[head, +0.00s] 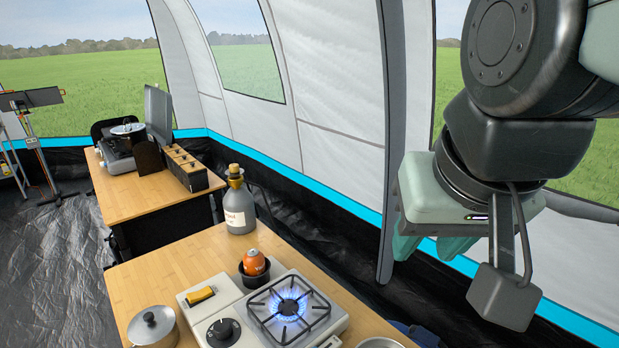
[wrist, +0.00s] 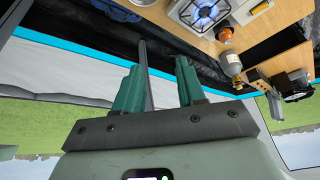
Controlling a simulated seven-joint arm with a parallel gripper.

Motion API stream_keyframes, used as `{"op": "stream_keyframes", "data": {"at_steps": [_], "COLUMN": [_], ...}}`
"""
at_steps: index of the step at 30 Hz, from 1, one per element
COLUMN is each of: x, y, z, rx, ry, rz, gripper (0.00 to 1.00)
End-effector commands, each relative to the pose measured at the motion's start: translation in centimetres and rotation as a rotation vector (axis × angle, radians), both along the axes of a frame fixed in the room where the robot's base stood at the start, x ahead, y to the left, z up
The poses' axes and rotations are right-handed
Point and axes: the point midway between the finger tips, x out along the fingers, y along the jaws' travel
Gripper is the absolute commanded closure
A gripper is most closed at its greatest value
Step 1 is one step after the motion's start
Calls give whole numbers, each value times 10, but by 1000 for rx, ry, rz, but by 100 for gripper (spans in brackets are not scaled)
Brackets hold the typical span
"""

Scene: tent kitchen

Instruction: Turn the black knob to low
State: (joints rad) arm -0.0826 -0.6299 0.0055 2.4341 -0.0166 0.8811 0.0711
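The black knob (head: 223,333) sits on a white dial plate on the front left of the white camping stove (head: 327,330) in the head view. The burner (head: 289,306) beside it has a blue flame, and it also shows lit in the wrist view (wrist: 201,14). My gripper (head: 430,247) is high at the right in the head view, well away from the stove. In the wrist view, its two green fingers (wrist: 158,88) stand apart with nothing between them. The knob cannot be made out in the wrist view.
On the near table (head: 175,266) stand a steel pot (head: 152,326), a grey bottle (head: 239,207) and an orange canister (head: 254,262) in a black holder close behind the stove. A yellow-and-black item (head: 201,296) lies on the stove's left. A second table (head: 150,196) stands farther back.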

Motion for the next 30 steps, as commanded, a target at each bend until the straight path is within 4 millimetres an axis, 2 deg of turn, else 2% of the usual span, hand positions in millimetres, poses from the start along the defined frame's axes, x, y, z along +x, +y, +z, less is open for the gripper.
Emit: {"op": "stream_keyframes", "data": {"at_steps": [1, 5, 11, 15, 19, 24, 27, 30], "x": [16, 60, 119, 149, 164, 165, 161, 157], "y": [10, 42, 109, 164, 218, 278, 301, 314], "z": [-2, -12, -50, -94, -146, -216, -247, -265], "rx": [8, 33, 64, 78, 81, 78, 75, 73], "ry": [28, 92, 190, 262, 327, 402, 430, 446], "rz": [3, -8, -35, -58, -82, -121, -139, -152], "gripper": [52, 33, 31, 31, 31, 31, 31, 31]}}
